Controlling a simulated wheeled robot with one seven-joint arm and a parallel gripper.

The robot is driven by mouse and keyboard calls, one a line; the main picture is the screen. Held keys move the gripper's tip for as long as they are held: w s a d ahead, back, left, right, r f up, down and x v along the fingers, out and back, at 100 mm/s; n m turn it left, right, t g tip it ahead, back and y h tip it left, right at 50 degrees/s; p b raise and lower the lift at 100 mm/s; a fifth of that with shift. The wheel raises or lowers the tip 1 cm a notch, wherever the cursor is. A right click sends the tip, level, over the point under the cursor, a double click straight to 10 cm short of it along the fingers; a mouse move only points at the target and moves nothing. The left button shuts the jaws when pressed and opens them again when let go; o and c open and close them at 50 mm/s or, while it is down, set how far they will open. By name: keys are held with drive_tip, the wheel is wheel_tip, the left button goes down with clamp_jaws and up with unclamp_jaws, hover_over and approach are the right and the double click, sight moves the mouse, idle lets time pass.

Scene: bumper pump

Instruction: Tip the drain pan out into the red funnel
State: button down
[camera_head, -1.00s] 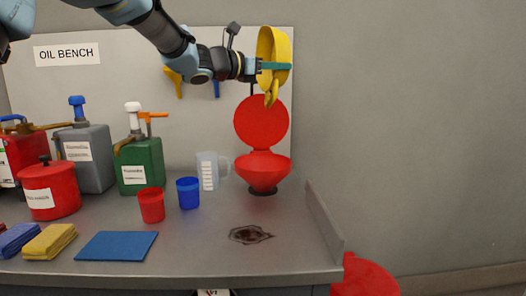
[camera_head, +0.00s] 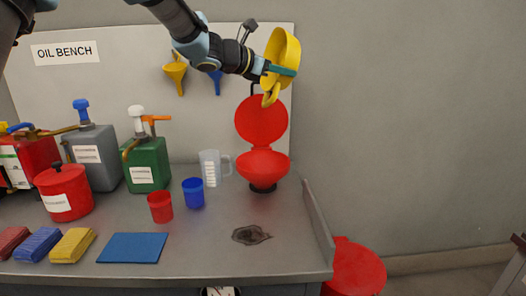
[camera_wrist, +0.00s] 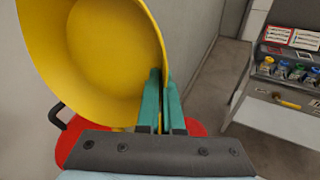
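The yellow drain pan (camera_head: 283,52) is held high, tilted steeply on its side, above the red funnel. My gripper (camera_head: 283,71) is shut on the pan's wall with its teal fingers. In the wrist view the pan (camera_wrist: 95,50) fills the upper left and its visible inside looks bare; the fingers (camera_wrist: 160,105) close on its edge. The red funnel (camera_head: 263,168) stands at the bench's back right, its round red lid (camera_head: 262,121) raised open behind it. The pan hangs just above the lid, apart from the bowl. No liquid is seen flowing.
A clear measuring jug (camera_head: 211,168), a blue cup (camera_head: 193,193) and a red cup (camera_head: 160,206) stand left of the funnel. A dark oil stain (camera_head: 251,235) lies in front. A raised edge (camera_head: 318,220) bounds the bench's right side.

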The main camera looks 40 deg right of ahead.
drive_tip(key=p, duration=0.3)
drive_tip(key=shift+s+d+r+y, duration=0.15)
drive_tip(key=shift+d+r+y, duration=0.1)
drive_tip(key=shift+r+y, duration=0.15)
drive_tip(key=p, duration=0.3)
drive_tip(key=y+p, duration=0.1)
drive_tip(key=p, duration=0.2)
drive_tip(key=shift+s+d+r+t+y+p, duration=0.15)
drive_tip(key=shift+d+r+t+y+p, duration=0.15)
drive_tip(key=shift+d+p, duration=0.1)
drive_tip(key=shift+m+p, duration=0.3)
drive_tip(key=shift+p, duration=0.2)
drive_tip(key=s+d+f+m+t+y+p, duration=0.1)
drive_tip(key=s+d+f+t+y+p, duration=0.2)
drive_tip(key=d+f+y, duration=0.5)
drive_tip(key=shift+s+d+f+m+t+y+p, duration=0.2)
drive_tip(key=shift+f+m+t+y+p, duration=0.3)
drive_tip(key=shift+f+y, duration=0.9)
